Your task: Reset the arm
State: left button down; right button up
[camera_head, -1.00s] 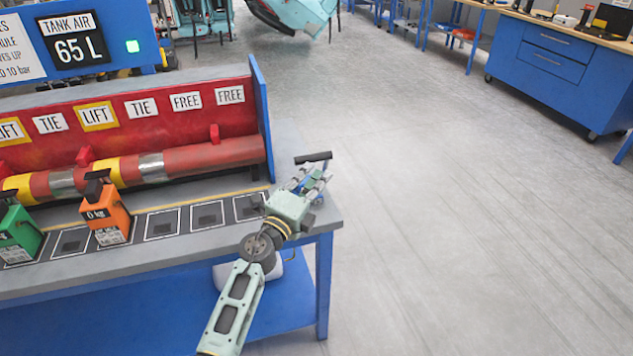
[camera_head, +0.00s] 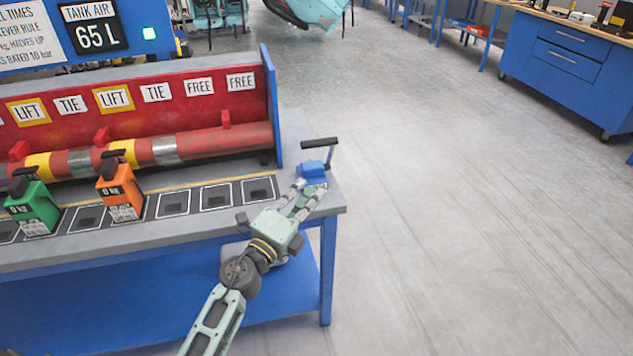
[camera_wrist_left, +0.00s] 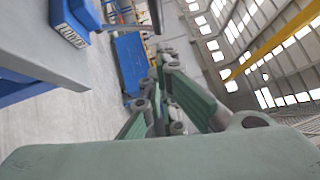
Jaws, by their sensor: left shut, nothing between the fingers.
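My left gripper (camera_head: 306,196) is over the right front corner of the workbench (camera_head: 175,252). Its fingers are shut with nothing between them. They point toward a small blue block with a black lever handle (camera_head: 313,173) on the bench corner. The fingertips look close to the block; I cannot tell whether they touch it. In the left wrist view, a blue labelled part (camera_wrist_left: 78,14) shows at upper left, apart from the gripper fingers (camera_wrist_left: 165,105). My right gripper is not in view.
A green weight (camera_head: 36,208) and an orange weight (camera_head: 121,190) stand on the bench in front of a red pipe (camera_head: 200,143). A blue divider (camera_head: 271,105) rises at the pipe's right end. The floor to the right is clear up to a blue cabinet (camera_head: 565,75).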

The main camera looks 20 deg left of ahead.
pick_arm(q)
jog(key=s+a+f+n+g+y, duration=0.1)
jog(key=s+f+n+g, duration=0.4)
jog(key=f, duration=0.8)
jog(key=s+f+n+g+y, duration=0.1)
jog(key=s+f+n+y, duration=0.15)
jog(key=s+f, duration=0.75)
jog(key=s+a+f+n+g, duration=0.1)
jog(key=s+f+n+g, duration=0.3)
jog(key=f, duration=1.3)
jog(key=s+f+n+g, duration=0.2)
jog(key=s+f, duration=0.4)
jog(key=s, duration=0.5)
jog(key=s+f+n+g, duration=0.3)
jog(key=s+f, duration=0.4)
jog(key=s, duration=0.5)
jog(key=s+d+f+n+g, duration=0.1)
jog(key=s+f+n+g, duration=0.2)
jog(key=s+f, duration=0.3)
jog(key=s, duration=0.5)
jog(key=shift+s+f+y, duration=0.25)
jog(key=shift+f+y, duration=0.1)
jog(key=shift+f, duration=0.05)
jog(key=shift+d, duration=0.1)
